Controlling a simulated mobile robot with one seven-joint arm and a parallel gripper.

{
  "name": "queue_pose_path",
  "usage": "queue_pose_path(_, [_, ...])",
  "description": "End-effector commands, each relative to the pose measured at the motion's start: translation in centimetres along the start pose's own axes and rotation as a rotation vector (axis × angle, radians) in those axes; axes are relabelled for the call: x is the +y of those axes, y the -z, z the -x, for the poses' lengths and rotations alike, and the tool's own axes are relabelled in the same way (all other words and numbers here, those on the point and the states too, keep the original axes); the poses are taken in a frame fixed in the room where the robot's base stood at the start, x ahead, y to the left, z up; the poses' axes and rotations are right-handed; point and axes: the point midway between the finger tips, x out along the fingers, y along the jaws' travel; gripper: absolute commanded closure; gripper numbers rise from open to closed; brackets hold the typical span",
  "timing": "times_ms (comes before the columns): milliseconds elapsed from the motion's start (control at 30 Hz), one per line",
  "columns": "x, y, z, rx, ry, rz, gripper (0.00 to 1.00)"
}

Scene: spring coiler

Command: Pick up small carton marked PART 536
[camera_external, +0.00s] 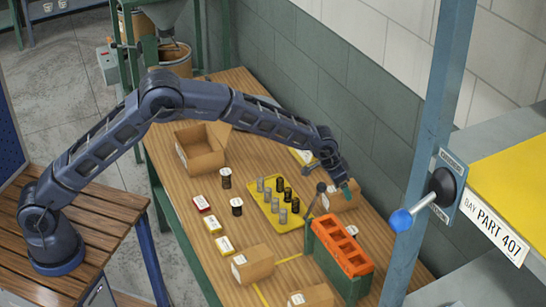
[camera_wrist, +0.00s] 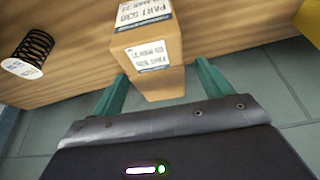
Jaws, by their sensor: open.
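A small brown carton (camera_wrist: 160,78) stands between the two green fingers of my gripper (camera_wrist: 162,68) in the wrist view. White labels show on its top and side; the upper one reads PART 53 and a last digit that looks like 0 or 6. The fingers are open, one on each side of the carton; I cannot tell whether either touches it. In the external view my gripper (camera_external: 346,185) is over the carton (camera_external: 345,199) near the wall side of the wooden table, partly covering it.
Nearby are a yellow tray (camera_external: 270,216) of springs and an orange-topped rack (camera_external: 342,247). Other cartons (camera_external: 255,263) and an open box (camera_external: 203,158) sit on the table. A post (camera_external: 428,130) stands at right.

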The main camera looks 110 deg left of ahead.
Motion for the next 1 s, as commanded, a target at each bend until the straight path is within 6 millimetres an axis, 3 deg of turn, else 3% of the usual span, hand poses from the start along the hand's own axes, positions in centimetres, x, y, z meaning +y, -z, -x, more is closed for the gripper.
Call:
queue_pose_path(267, [0.1,-0.3,-3.5,-0.001,0.001,-0.001,0.22])
queue_pose_path(1000, [0.2,-0.5,-4.0,-0.001,0.000,-0.001,0.22])
